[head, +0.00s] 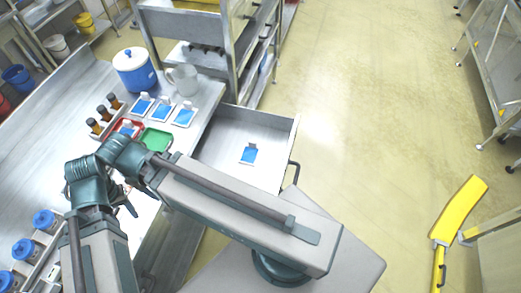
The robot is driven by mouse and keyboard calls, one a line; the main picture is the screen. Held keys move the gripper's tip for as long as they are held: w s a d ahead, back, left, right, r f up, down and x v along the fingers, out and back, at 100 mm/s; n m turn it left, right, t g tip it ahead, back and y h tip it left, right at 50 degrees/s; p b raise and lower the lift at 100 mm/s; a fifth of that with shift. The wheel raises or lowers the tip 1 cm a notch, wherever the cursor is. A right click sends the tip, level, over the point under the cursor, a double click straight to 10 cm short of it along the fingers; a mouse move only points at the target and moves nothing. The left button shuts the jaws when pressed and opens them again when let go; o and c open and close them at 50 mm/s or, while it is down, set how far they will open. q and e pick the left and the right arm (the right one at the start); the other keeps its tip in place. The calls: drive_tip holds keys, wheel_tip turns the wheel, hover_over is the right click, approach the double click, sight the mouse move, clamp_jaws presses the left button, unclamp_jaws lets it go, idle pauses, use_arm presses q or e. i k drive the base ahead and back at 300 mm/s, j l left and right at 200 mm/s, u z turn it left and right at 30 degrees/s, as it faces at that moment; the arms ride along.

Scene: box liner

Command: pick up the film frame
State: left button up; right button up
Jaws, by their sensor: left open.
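Small blue-and-white framed cards that could be film frames lie flat on the bench: a left one (142,105), a middle one (162,109) and a right one (185,116). A similar blue card (248,154) with a dark tab lies in the open drawer (218,155). I cannot tell which is the film frame. My left gripper (129,207) shows as small dark fingers, partly hidden behind the arm, low over the bench near its front edge. It is open and apart from the cards. My right gripper is not in view.
A red tray (122,124) and a green tray (156,139) sit beside the cards. Brown bottles (104,113), a blue-and-white canister (134,70) and a grey mug (183,79) stand nearby. Blue-lidded jars (44,219) stand lower left. The floor at right is mostly clear.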

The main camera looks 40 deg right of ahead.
sight(249, 154)
drive_tip(key=z, duration=1.45)
drive_tip(key=i+l+u, duration=0.2)
drive_tip(key=l, duration=0.45)
drive_tip(key=l+u, duration=0.25)
drive_tip(key=l, duration=0.35)
drive_tip(key=i+l+u, duration=0.2)
drive_tip(key=l, duration=0.45)
drive_tip(key=k, duration=0.1)
